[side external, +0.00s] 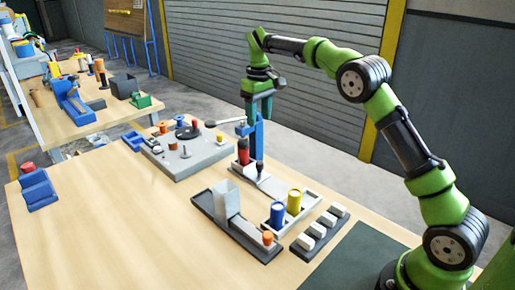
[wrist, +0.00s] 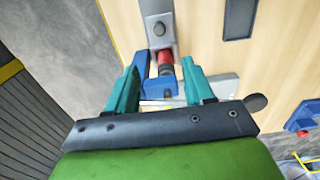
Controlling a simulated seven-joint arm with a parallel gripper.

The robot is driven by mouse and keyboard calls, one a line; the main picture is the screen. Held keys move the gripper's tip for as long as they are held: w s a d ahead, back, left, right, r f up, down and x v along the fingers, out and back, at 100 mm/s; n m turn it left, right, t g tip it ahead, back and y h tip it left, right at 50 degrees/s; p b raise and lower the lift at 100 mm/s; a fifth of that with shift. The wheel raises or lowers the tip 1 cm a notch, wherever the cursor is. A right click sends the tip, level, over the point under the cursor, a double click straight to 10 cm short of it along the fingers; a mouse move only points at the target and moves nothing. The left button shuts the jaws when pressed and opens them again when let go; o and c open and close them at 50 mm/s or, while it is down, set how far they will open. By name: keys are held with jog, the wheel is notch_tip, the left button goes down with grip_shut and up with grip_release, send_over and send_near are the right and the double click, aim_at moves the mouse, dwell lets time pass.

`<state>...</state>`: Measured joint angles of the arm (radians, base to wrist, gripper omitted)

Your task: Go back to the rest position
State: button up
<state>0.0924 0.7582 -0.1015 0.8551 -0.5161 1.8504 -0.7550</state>
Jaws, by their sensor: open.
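My gripper (side external: 260,108) hangs pointing down in the side view, above the blue upright stand (side external: 257,140) at the far middle of the bench. Its teal fingers stand apart in the wrist view (wrist: 160,78), with no object clearly held between them. The blue part of the stand (wrist: 160,87) shows beyond and between the fingertips; whether they touch it I cannot tell. A red and black piece (side external: 243,152) stands at the stand, and its red part shows in the wrist view (wrist: 165,60).
A grey fixture board (side external: 190,155) lies left of the stand.

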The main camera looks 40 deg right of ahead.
jog(key=s+a+r+m+t+y, duration=0.1)
jog(key=s+a, duration=0.4)
jog(key=s, duration=1)
jog(key=s+a+r+m+t+y, duration=0.1)
jog(key=s+a+t, duration=0.4)
jog(key=s, duration=1)
jog(key=shift+s+a+r+m+t, duration=0.15)
jog(key=shift+a+r+m+t, duration=0.35)
jog(key=shift+r+m, duration=0.45)
jog(key=shift+d, duration=0.1)
